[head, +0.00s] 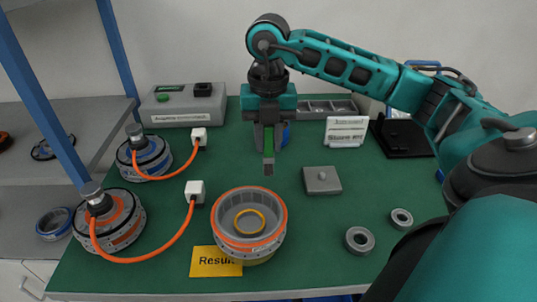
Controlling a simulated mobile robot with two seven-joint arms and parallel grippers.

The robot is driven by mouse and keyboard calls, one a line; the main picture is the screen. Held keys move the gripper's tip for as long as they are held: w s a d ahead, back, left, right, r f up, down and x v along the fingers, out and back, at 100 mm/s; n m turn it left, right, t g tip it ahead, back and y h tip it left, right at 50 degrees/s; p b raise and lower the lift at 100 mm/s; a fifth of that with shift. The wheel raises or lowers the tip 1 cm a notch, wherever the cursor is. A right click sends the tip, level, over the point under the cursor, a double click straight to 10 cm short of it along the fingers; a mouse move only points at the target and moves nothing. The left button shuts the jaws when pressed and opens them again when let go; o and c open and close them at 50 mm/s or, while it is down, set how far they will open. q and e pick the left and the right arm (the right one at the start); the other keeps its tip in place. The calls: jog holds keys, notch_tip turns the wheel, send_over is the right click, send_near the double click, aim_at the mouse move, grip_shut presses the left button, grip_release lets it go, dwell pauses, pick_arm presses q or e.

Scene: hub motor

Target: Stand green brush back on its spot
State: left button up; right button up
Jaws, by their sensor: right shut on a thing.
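The green brush (268,143) hangs upright in my right gripper (268,148), its green part between the two fingers. Its narrow grey lower end points down at the green table mat (225,160). I cannot tell if that end touches the mat. My right gripper points straight down and is shut on the brush, behind the orange-rimmed motor housing (249,225) and left of the flat grey block with a small knob (321,181). No marked spot for the brush can be made out. My left gripper is not in view.
Two motors with orange cables (108,220) (145,157) stand at left. A grey control box (183,105), compartment tray (327,109), white sign (346,131) and black stand (402,135) are behind. Grey rings (359,240) and a yellow card (215,262) lie in front. A blue thing is partly hidden behind the gripper.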

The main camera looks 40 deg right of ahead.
aim_at(269, 155)
notch_tip(269, 155, down, 4)
jog(key=shift+r+b, duration=0.1)
jog(key=shift+b, duration=0.2)
jog(key=shift+f, duration=0.35)
jog(key=o, duration=0.9)
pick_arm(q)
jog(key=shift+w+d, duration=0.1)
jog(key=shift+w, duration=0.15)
pick_arm(e)
jog(key=shift+o, duration=0.2)
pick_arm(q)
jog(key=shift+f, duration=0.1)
